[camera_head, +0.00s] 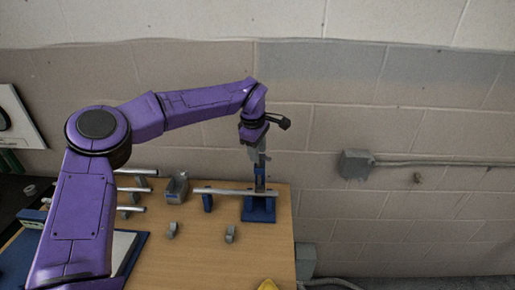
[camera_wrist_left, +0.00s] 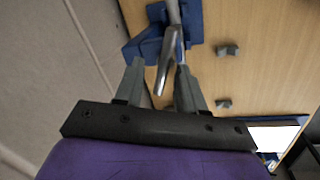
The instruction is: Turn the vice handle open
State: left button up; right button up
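The blue vice (camera_head: 260,213) stands near the back right of the wooden table, with a long grey bar lying level across it. In the left wrist view the vice (camera_wrist_left: 145,46) is beyond the fingertips. Its grey metal handle (camera_wrist_left: 166,68) slants toward the camera and its end lies between the fingers. My left gripper (camera_head: 259,152) points down just above the vice. It also shows in the left wrist view (camera_wrist_left: 160,72), with its two fingers apart and gaps beside the handle. The vice jaws' state cannot be told. My right gripper is not in view.
Two small grey blocks (camera_head: 230,234) stand on the table in front of the bar. The wall with a grey conduit box (camera_head: 355,164) is close behind. The table's front right is mostly clear.

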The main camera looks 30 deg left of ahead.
pick_arm(q)
jog(key=shift+s+r, duration=0.15)
jog(key=shift+s, duration=0.1)
jog(key=shift+s+r, duration=0.1)
jog(key=shift+s, duration=0.05)
jog(key=c, duration=0.3)
grip_shut()
jog(key=shift+f, duration=0.2)
